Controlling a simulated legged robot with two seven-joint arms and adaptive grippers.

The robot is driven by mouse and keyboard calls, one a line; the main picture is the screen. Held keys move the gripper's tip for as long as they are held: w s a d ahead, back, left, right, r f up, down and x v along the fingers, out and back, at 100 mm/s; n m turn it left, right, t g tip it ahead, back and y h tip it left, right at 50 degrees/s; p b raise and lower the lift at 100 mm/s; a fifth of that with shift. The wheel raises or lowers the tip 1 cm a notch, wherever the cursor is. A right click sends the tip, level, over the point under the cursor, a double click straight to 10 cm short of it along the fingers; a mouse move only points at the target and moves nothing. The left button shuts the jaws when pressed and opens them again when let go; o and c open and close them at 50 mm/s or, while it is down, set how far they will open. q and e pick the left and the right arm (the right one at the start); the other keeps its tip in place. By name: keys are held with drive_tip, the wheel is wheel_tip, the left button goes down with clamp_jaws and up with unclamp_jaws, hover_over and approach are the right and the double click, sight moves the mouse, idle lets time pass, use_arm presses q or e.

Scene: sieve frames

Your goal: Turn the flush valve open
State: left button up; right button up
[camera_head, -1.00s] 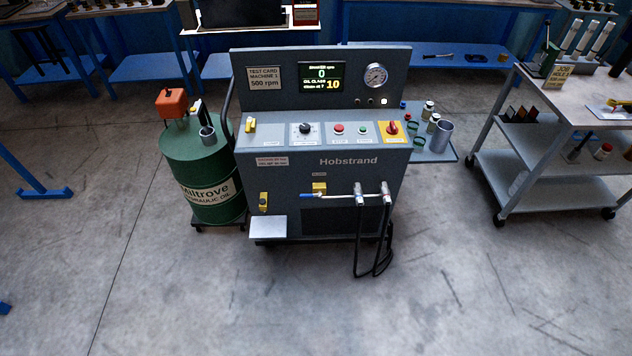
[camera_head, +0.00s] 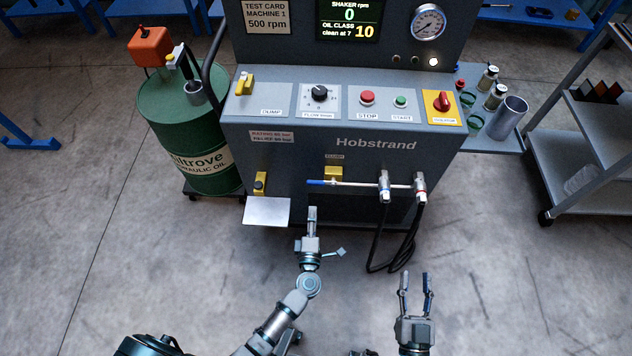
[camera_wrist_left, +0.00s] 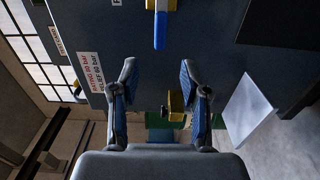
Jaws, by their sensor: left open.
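The flush valve, a yellow block (camera_head: 333,172) with a blue lever (camera_head: 317,182), is on the front of the grey Hobstrand machine (camera_head: 300,160). The lever lies roughly level, pointing left. In the left wrist view the blue lever (camera_wrist_left: 160,32) shows at the top, beyond the fingers. My left gripper (camera_head: 312,212) is just below the lever, apart from it and seen edge-on. In the left wrist view my left gripper (camera_wrist_left: 160,85) is open with nothing held between its fingers. My right gripper (camera_head: 415,280) is open and empty, low and right of the machine.
Silver couplings (camera_head: 384,188) with black hoses (camera_head: 385,245) are right of the valve. A small yellow valve (camera_head: 260,183) sits left, above a pale tray (camera_head: 267,211). A green oil drum (camera_head: 190,130) stands left and a grey cart (camera_head: 580,150) right. The front floor is clear.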

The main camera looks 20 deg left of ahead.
sight(314, 185)
use_arm(q)
drive_tip(key=shift+f+b+x, duration=0.2)
drive_tip(key=shift+b+x, duration=1.05)
drive_tip(key=shift+x, duration=5.05)
use_arm(e)
drive_tip(key=shift+s+d+r+m+t, duration=0.15)
drive_tip(key=shift+s+r+t, duration=0.35)
drive_tip(key=shift+r+t, duration=0.35)
drive_tip(key=shift+s+r+m+t, duration=0.1)
drive_tip(key=shift+s+r+t, duration=0.4)
drive_tip(key=shift+r+t, duration=0.35)
drive_tip(key=shift+s+d+r+m+t, duration=0.15)
drive_tip(key=shift+s+r+t, duration=0.35)
drive_tip(key=shift+r+t, duration=0.35)
use_arm(q)
clamp_jaws()
use_arm(e)
drive_tip(key=shift+a+f, duration=0.1)
drive_tip(key=shift+f, duration=0.05)
